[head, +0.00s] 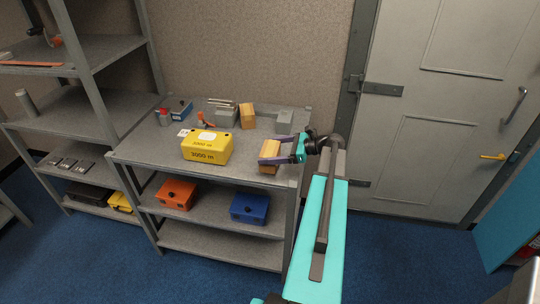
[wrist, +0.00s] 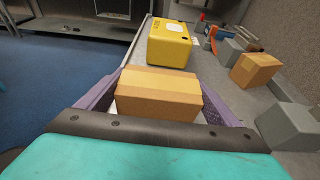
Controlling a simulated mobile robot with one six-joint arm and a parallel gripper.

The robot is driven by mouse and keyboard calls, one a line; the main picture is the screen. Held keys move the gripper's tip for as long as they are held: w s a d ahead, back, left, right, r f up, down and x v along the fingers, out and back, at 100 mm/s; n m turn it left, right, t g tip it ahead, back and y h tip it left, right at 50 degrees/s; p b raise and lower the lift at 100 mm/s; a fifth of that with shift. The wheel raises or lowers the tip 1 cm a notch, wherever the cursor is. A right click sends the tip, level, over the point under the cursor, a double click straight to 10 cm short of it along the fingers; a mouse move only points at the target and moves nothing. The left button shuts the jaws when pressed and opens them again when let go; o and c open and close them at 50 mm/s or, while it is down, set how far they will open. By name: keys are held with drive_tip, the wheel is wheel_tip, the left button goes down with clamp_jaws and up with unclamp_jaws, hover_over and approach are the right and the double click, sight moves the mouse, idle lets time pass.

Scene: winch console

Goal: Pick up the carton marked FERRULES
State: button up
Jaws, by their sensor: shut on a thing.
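A small brown carton (head: 268,151) is at the right front of the shelf unit's grey top. My gripper (head: 273,155) is shut on it, with one purple finger on each side. In the wrist view the held carton (wrist: 158,95) fills the space between the fingers (wrist: 160,100). I cannot tell whether it touches the shelf top. A second brown carton (head: 247,116) stands farther back on the same top; it also shows at the right of the wrist view (wrist: 254,70). No marking is readable on either carton, so I cannot tell which is marked FERRULES.
A yellow box (head: 207,147) stands left of the held carton. Grey blocks (head: 285,117), a blue box (head: 178,109) and small tools lie toward the back. Orange (head: 176,194) and blue (head: 249,208) boxes sit on the shelf below. A grey door (head: 440,130) is at right.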

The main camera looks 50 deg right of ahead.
drive_tip(key=shift+r+b, duration=0.3)
drive_tip(key=shift+r, duration=0.45)
drive_tip(key=d+f+b+v, duration=0.1)
drive_tip(key=b+v, duration=0.3)
drive_tip(key=v, duration=1.1)
drive_tip(key=shift+s+d+f, duration=0.2)
drive_tip(key=shift+s+f, duration=0.3)
drive_tip(key=shift+f, duration=0.25)
